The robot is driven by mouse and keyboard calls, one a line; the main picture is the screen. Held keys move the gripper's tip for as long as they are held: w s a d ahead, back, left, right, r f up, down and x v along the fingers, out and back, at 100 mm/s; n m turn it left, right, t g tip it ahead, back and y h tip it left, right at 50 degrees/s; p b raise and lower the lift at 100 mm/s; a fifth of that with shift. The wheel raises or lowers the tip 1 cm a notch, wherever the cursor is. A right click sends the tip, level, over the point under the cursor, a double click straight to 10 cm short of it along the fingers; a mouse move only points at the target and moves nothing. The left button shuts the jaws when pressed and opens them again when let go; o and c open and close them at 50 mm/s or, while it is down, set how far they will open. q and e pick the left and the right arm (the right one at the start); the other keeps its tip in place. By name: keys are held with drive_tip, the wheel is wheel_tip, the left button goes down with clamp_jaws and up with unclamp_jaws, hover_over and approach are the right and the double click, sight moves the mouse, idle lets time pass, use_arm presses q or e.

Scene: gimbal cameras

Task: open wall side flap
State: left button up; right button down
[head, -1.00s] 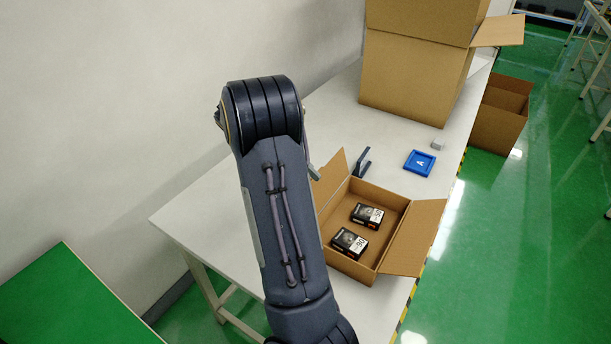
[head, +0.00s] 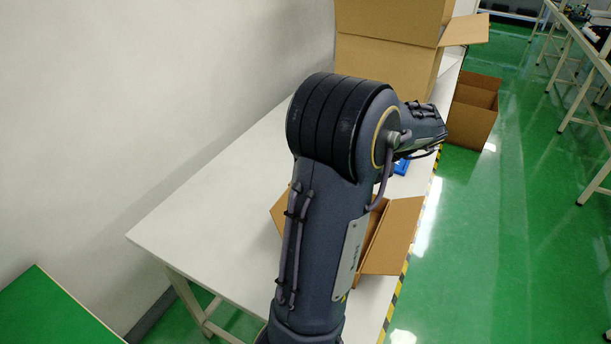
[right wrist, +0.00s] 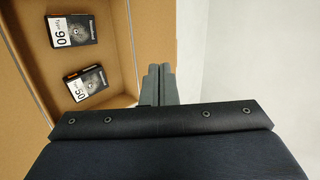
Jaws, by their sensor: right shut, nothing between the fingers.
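The open cardboard box (head: 372,240) on the table is mostly hidden behind my arm in the head view. Its wall side flap (head: 279,212) shows only in part, left of my arm, slanting outward. The opposite flap (head: 393,235) is folded outward on the right. My right gripper (right wrist: 160,84) shows in the right wrist view with its fingers together and empty. It is close to a cardboard edge or flap (right wrist: 153,35) of the box; whether they touch I cannot tell. My left gripper is not in view.
Two black packages (right wrist: 75,30) (right wrist: 87,83) lie inside the box. A large carton (head: 385,65) stands at the back of the table, a blue tray (head: 401,167) in front of it. The wall runs along the left; the table's left front part (head: 190,225) is clear.

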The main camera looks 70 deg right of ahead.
drive_tip(key=shift+m+h, duration=0.5)
drive_tip(key=shift+h, duration=0.2)
drive_tip(key=shift+w+d+r+p+x, duration=0.25)
drive_tip(key=shift+p+x, duration=0.2)
drive_tip(key=shift+x, duration=1.55)
drive_tip(key=shift+w+d+r+p+x, duration=0.25)
drive_tip(key=shift+p+x, duration=0.2)
drive_tip(key=shift+x, duration=1.5)
drive_tip(key=shift+w+d+r+p+x, duration=0.25)
drive_tip(key=shift+p+x, duration=0.2)
drive_tip(key=shift+x, duration=1.55)
drive_tip(key=w+b, duration=0.1)
drive_tip(key=w+f+b, duration=0.1)
drive_tip(key=w+b, duration=0.1)
drive_tip(key=shift+w+d, duration=0.2)
drive_tip(key=shift+w+d+b, duration=0.1)
drive_tip(key=shift+w+b, duration=0.3)
